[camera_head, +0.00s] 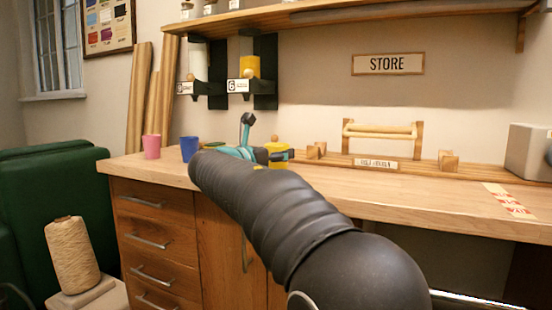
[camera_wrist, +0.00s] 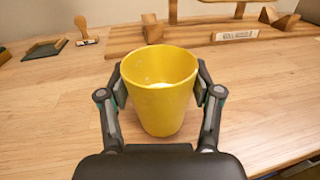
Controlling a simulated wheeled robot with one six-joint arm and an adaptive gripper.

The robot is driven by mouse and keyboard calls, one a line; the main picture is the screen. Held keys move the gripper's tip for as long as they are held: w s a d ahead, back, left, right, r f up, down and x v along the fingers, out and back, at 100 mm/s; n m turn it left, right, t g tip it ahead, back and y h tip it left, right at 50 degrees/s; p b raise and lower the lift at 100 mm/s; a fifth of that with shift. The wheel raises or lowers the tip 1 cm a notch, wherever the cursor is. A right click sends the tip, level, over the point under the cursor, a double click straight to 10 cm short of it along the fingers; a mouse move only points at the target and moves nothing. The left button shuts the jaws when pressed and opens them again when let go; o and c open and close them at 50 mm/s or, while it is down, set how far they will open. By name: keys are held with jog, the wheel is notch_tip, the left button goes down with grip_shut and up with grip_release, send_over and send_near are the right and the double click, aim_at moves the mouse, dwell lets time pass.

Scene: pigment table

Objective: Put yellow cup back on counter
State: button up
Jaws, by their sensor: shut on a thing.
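The yellow cup (camera_wrist: 160,108) stands upright between the two fingers of my gripper (camera_wrist: 160,92) in the wrist view. The fingers press on its left and right sides, and a little pale stuff shows at the bottom inside. In the head view the yellow cup (camera_head: 279,148) is at the end of my arm, partly hidden by my gripper (camera_head: 262,154). It is over the wooden counter (camera_head: 420,192). I cannot tell whether its base touches the counter top.
A pink cup (camera_head: 152,147) and a blue cup (camera_head: 189,148) stand at the counter's left end. A wooden rack (camera_head: 380,130) is at the back. Counter right of my gripper is clear.

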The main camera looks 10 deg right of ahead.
jog(key=shift+f, duration=0.35)
jog(key=o, duration=1.3)
jog(key=shift+r, duration=0.1)
jog(key=shift+s+a, duration=0.2)
jog(key=v, duration=1.1)
jog(key=shift+s+a, duration=0.15)
jog(key=shift+s, duration=0.1)
